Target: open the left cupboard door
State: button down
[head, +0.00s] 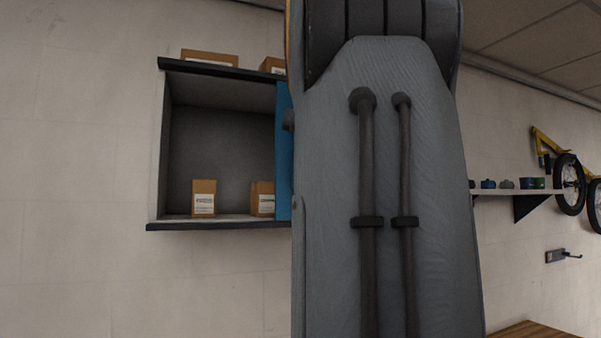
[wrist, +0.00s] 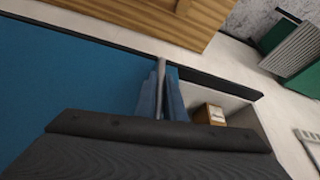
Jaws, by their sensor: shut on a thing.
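The wall cupboard (head: 160,150) stands open on its left side in the head view, showing its grey inside. A blue door (head: 283,155) shows as a narrow strip at the right of the opening. My arm hides the rest of it. In the wrist view the blue door (wrist: 70,85) fills the left, and the cupboard opening lies to its right. My gripper (wrist: 161,108) is shut on a thin grey upright handle (wrist: 161,72) near the door's edge. In the head view my gripper is hidden behind my arm.
Cardboard boxes stand inside the cupboard (head: 204,198) and on its top (head: 210,58). A wall shelf (head: 510,191) with small coloured things, a yellow bike frame (head: 546,142) and a wall hook (head: 563,256) are at the right. A wooden top (head: 535,330) shows at lower right.

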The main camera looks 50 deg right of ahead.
jog(key=shift+s+d, duration=0.15)
jog(key=shift+d, duration=0.2)
jog(key=c, duration=1.8)
grip_release()
jog(key=shift+c, duration=0.2)
jog(key=shift+r, duration=0.1)
jog(key=v, duration=0.7)
jog(key=shift+s+r+b, duration=0.2)
jog(key=shift+r+b, duration=0.1)
jog(key=shift+b, duration=0.05)
